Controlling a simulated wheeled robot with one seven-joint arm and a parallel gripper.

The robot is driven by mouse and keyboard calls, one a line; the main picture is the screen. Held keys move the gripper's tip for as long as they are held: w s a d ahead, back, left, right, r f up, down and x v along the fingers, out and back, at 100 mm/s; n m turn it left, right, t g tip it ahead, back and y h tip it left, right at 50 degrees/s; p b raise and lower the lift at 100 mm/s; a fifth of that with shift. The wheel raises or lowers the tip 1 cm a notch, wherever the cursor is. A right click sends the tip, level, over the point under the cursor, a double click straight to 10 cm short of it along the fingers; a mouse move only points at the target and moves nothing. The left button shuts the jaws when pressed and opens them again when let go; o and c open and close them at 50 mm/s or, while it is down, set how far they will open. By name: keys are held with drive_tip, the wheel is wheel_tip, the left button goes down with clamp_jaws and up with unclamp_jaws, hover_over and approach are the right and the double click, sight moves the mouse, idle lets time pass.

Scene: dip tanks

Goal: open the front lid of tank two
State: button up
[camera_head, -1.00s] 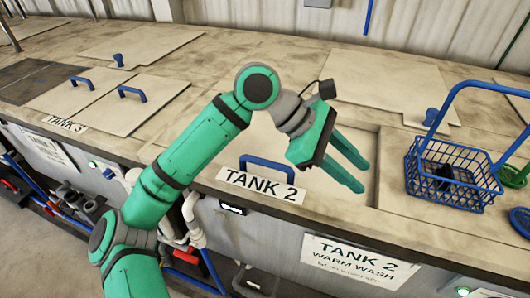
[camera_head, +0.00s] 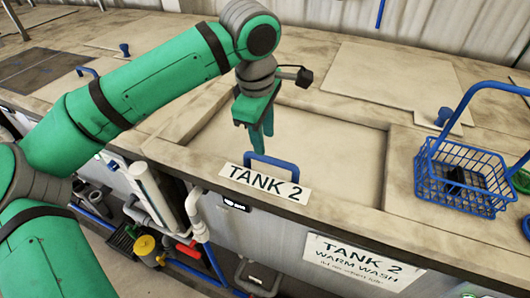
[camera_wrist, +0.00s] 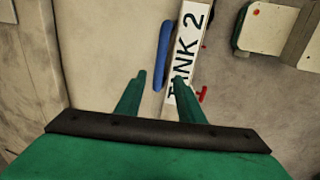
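The front lid (camera_head: 335,150) of tank two is a pale flat panel lying flat in the worktop. Its blue bar handle (camera_head: 270,163) stands at the lid's front edge, just behind the TANK 2 label (camera_head: 264,184). My gripper (camera_head: 263,138) points down over the lid, above and slightly behind the handle. In the wrist view my gripper (camera_wrist: 160,78) has its two fingers apart with nothing between them.
A blue wire basket (camera_head: 462,185) with a dark item inside stands on the worktop at the right. A rear lid (camera_head: 395,85) with a blue knob (camera_head: 444,116) lies behind. Pipes and a yellow fitting (camera_head: 146,246) are below the front edge at the left.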

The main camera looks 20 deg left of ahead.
sight(268, 158)
drive_tip(key=f, duration=0.3)
drive_tip(key=w+f, duration=0.1)
drive_tip(key=f, duration=0.1)
drive_tip(key=shift+d+f, duration=0.3)
drive_tip(key=shift+w+a+f, duration=0.1)
drive_tip(key=shift+w+f, duration=0.05)
drive_tip(key=shift+f, duration=0.7)
drive_tip(key=shift+w, duration=0.1)
clamp_jaws()
